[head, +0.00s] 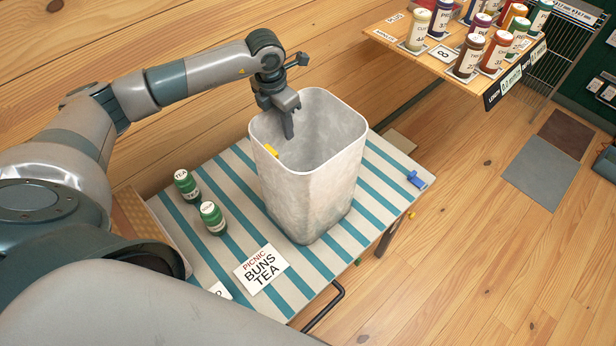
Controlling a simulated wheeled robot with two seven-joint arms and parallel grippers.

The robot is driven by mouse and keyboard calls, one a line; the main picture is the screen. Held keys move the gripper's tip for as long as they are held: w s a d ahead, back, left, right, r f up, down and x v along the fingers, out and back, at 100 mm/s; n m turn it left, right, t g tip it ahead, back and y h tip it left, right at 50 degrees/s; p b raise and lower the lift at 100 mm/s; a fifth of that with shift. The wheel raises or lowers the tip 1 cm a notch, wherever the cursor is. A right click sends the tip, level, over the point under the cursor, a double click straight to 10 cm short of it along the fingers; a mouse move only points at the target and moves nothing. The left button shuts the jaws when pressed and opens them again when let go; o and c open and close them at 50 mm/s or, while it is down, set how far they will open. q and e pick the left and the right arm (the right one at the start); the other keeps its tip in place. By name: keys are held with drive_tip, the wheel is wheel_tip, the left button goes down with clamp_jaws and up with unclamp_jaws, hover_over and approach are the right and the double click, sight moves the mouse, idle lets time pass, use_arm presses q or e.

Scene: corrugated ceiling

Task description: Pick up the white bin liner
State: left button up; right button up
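A tall, open-topped white bin liner (300,195) stands upright on a table with a blue-and-white striped cover (240,190). A small yellow piece (271,150) shows at its left rim. My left gripper (288,130) comes from the upper left and points down at the left side of the liner's opening. One finger is clearly visible against the inner wall; the other is not distinct, so I cannot tell whether the gripper is open or touches the wall. The liner's bottom inside is hidden. My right gripper is out of view.
Two green jars (186,185) (212,217) and a "PICNIC BUNS TEA" card (262,270) are left of the liner. A blue clip-like piece (416,179) lies at the table's right edge. A shelf of spice jars (430,60) is upper right. Floor at right is mostly clear.

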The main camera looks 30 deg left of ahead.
use_arm(q)
clamp_jaws()
idle(1.4)
